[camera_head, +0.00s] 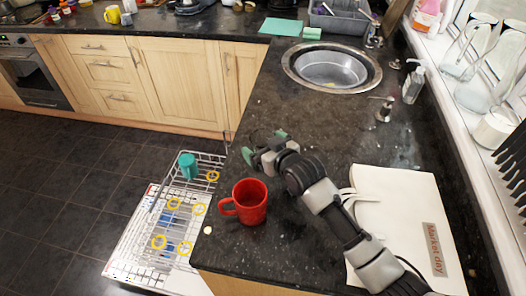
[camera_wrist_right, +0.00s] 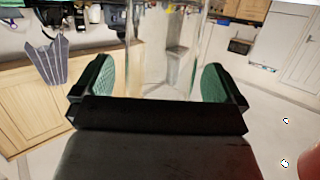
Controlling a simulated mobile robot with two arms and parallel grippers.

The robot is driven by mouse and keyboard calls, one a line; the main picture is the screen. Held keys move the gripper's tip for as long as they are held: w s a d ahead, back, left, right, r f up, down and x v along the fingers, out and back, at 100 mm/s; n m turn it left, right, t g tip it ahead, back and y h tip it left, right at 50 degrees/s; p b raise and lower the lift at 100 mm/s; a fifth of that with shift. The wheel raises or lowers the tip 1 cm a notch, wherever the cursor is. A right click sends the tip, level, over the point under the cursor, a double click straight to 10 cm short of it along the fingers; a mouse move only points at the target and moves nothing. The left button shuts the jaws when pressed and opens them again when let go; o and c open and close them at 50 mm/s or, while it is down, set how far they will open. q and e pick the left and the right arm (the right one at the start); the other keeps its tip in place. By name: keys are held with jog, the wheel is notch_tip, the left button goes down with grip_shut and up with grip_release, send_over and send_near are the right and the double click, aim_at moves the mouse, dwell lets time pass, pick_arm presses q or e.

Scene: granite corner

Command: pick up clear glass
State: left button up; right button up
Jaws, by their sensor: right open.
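My right gripper (camera_head: 263,146) is open over the dark counter, with its green-padded fingers pointing toward the left edge. In the right wrist view, a clear glass (camera_wrist_right: 166,50) stands between the two spread fingers (camera_wrist_right: 157,84). Its transparent side walls show, and its lower part is hidden behind the gripper body. I cannot tell whether the pads touch it. In the head view this glass can hardly be made out at the fingers. Other clear glass vessels (camera_head: 462,50) stand on the windowsill at the right. My left gripper is not in view.
A red mug (camera_head: 250,203) stands on the counter close to my right gripper. A white bag (camera_head: 398,205) lies under my right forearm. A sink (camera_head: 331,68) is farther back. A pulled-out dish rack (camera_head: 143,238) with a teal cup (camera_head: 187,166) is below the counter's left edge.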

jog(key=shift+c, duration=0.3)
jog(key=c, duration=1.1)
